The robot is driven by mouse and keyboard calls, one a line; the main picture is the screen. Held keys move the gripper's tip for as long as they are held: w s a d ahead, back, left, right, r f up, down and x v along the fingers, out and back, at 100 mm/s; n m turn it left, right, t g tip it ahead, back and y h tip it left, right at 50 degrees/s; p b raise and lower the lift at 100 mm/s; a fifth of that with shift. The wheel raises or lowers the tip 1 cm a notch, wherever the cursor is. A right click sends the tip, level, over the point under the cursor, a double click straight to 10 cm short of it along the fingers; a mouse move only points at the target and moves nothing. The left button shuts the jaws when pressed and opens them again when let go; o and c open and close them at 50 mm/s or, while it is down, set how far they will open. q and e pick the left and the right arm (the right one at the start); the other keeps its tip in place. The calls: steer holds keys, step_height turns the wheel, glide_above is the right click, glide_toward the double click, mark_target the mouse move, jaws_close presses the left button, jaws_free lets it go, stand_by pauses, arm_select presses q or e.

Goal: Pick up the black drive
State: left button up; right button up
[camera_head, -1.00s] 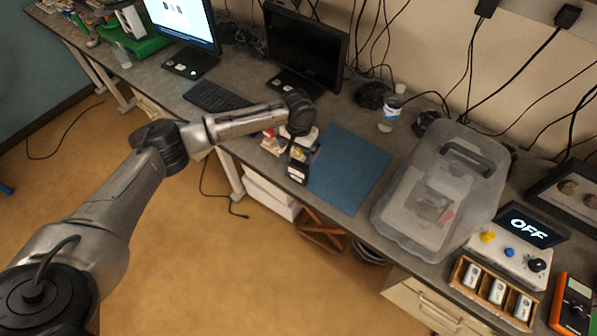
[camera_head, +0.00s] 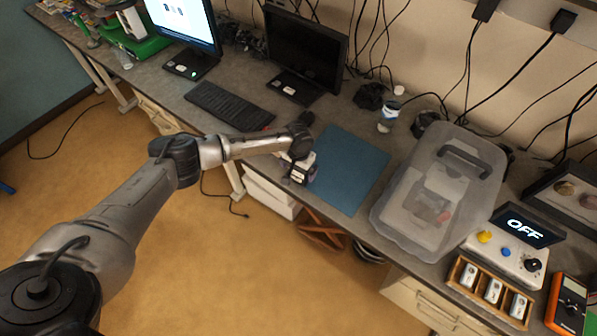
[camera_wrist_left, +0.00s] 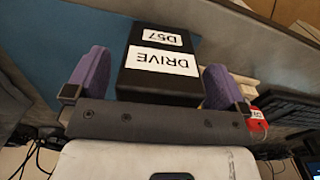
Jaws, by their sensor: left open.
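The black drive (camera_wrist_left: 160,65), a box with white labels reading DRIVE and D57, shows in the left wrist view. It lies between the two purple fingers of my left gripper (camera_wrist_left: 156,58). The fingers are open, one on each side, with a narrow gap visible at least on the left. In the head view my left gripper (camera_head: 302,172) is low over the bench at the left edge of the blue mat (camera_head: 350,172), and it hides most of the drive there. My right gripper is not in view.
A keyboard (camera_head: 229,106) and a dark monitor (camera_head: 305,50) stand behind and left of the gripper. A translucent lidded bin (camera_head: 400,205) stands right of the mat. A control box with an OFF display (camera_head: 527,226) is further right. Most of the mat is clear.

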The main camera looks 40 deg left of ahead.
arm_select(q)
steer(key=c, duration=1.1)
steer(key=shift+o, duration=0.2)
